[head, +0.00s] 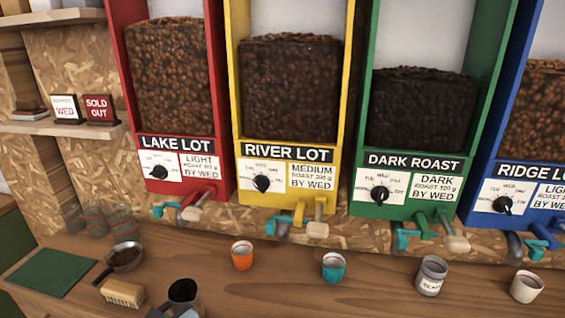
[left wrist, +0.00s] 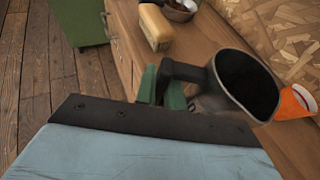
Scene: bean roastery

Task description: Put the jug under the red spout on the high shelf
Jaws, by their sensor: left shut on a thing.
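The jug's open mouth looks dark inside. Whether its base touches the counter is hidden. The red spout (head: 191,213) hangs below the red LAKE LOT dispenser (head: 178,150), above and behind the jug. My right gripper is in neither view.
A brush (head: 123,293), a bowl of beans (head: 124,258) and a green mat (head: 52,272) lie left of the jug. Glasses (head: 95,219) stand behind them. An orange cup (head: 242,257) and a teal cup (head: 333,267) stand to the right. Yellow, green and blue dispensers continue rightward.

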